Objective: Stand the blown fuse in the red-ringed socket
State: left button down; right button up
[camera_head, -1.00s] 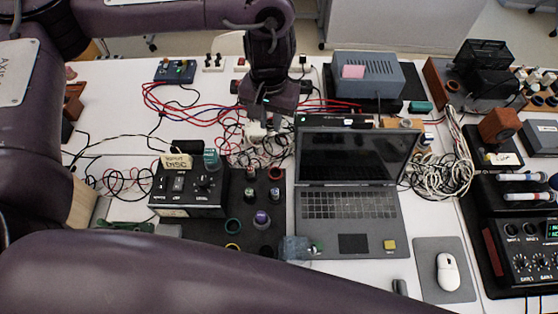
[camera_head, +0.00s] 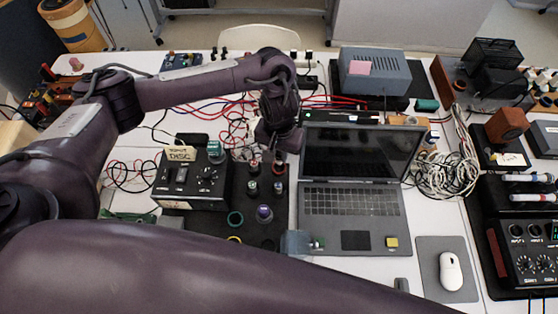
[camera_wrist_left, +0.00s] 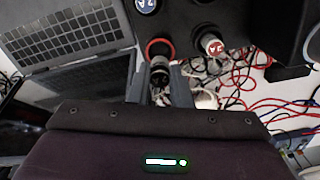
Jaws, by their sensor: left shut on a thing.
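My left gripper (camera_head: 279,148) reaches down over the far right part of the dark mat. It also shows in the left wrist view (camera_wrist_left: 160,92), shut on the blown fuse (camera_wrist_left: 160,73), a dark and grey cylinder between the fingers. The red-ringed socket (camera_wrist_left: 158,41) shows just beyond the fuse, which overlaps its ring in that view. I cannot tell whether the fuse's lower end is inside the socket. In the head view the gripper hides most of the fuse. My right gripper is not in view.
A red-capped fuse (camera_wrist_left: 214,46) and a blue-capped fuse (camera_wrist_left: 147,5) stand close by. An open laptop (camera_head: 352,202) is right of the mat, a black control box (camera_head: 190,188) left. Loose cables lie behind.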

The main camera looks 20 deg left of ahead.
aim_at(279, 161)
pick_arm(q)
notch_tip(279, 161, down, 4)
jog(key=shift+r+b, duration=0.2)
jog(key=shift+b, duration=0.5)
jog(key=shift+f, duration=0.15)
jog(key=shift+f, duration=0.15)
jog(key=c, duration=1.3)
grip_release()
jog(key=shift+f, duration=0.1)
